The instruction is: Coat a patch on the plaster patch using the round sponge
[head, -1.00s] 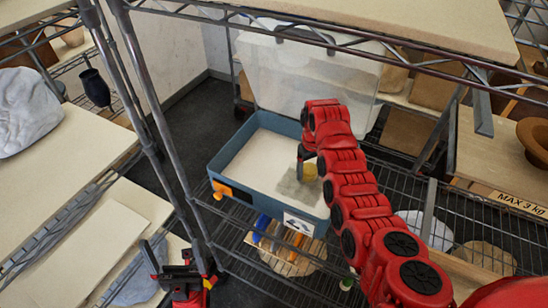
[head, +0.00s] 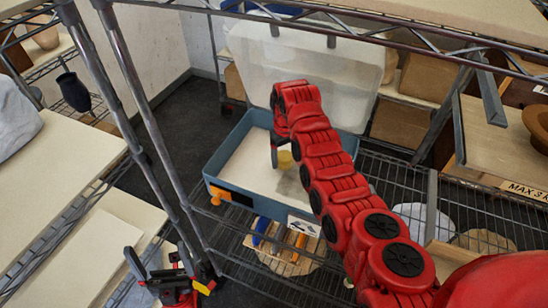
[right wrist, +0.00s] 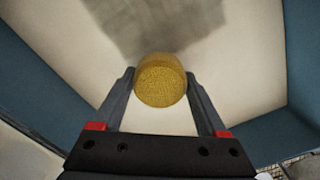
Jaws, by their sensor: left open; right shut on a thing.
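The round yellow sponge (head: 285,159) is held in my right gripper (head: 277,150), inside a blue-walled box. In the right wrist view the sponge (right wrist: 160,82) sits between the two fingertips of my right gripper (right wrist: 160,85), which is shut on it. A cream plaster surface (head: 245,158) covers the box floor. A dark grey patch (right wrist: 150,25) lies on it, and the sponge overlaps its near edge in the picture. Whether the sponge touches the surface I cannot tell. My arm hides part of the patch in the head view. My left gripper (head: 168,268) is open and empty at the bottom left.
The blue box (head: 213,188) has an orange latch (head: 232,197) and a raised clear lid (head: 290,65). It stands on a wire shelf, with metal posts (head: 140,90) at its left. Coloured tools (head: 262,232) lie on the shelf below. A board (head: 90,255) lies at the lower left.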

